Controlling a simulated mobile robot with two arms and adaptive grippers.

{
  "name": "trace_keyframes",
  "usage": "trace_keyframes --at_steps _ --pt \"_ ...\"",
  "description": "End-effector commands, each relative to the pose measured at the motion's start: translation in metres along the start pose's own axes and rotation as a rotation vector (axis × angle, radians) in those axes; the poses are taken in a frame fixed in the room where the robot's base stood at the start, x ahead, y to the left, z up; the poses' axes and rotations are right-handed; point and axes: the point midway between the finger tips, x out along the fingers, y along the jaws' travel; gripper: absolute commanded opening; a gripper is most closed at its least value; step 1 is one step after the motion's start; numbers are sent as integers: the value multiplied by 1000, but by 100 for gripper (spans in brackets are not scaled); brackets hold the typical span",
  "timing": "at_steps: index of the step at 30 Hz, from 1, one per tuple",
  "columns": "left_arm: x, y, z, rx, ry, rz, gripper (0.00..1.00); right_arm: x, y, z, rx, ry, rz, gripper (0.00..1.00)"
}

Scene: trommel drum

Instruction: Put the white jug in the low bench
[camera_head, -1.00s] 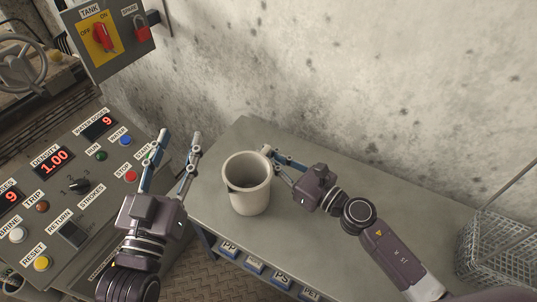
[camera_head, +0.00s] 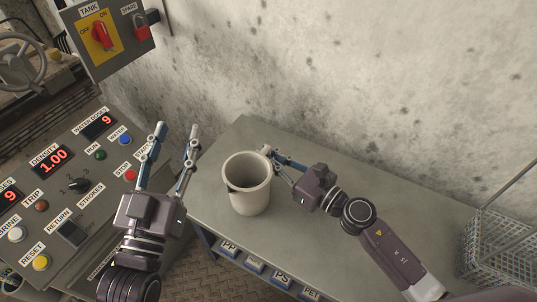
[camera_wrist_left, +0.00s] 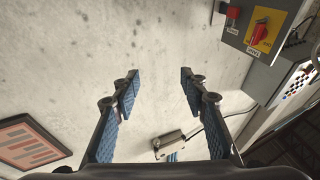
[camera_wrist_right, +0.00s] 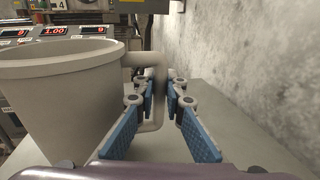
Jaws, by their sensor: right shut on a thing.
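The white jug (camera_head: 248,190) stands upright over the low bench (camera_head: 330,225), near its left end; I cannot tell if its base touches the top. My right gripper (camera_head: 269,153) is shut on the jug's handle, from the jug's right side. In the right wrist view, the jug's body (camera_wrist_right: 60,100) is on the left and its handle (camera_wrist_right: 157,85) runs between the blue finger pads (camera_wrist_right: 160,105). My left gripper (camera_head: 177,132) is open and empty, left of the jug and near the control panel. Its spread fingers (camera_wrist_left: 155,85) also show in the left wrist view.
A control panel (camera_head: 75,190) with buttons and red displays is at the left. A tank switch box (camera_head: 105,38) hangs above it. A wire basket (camera_head: 495,250) is at the bench's right end. A concrete wall (camera_head: 340,80) runs behind. The bench's middle is clear.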

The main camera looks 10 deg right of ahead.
Motion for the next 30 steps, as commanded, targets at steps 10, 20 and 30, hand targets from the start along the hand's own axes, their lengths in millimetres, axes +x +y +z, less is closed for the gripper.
trace_keyframes --at_steps 10,20,30 --pt "1 1 -7 -1 33 2 40 0 0 -1 0 -1 0 0" --pt "1 2 -14 -2 66 4 40 0 0 -2 0 -1 0 0" --pt "1 3 -22 -3 101 6 40 0 0 -4 0 -1 0 0"
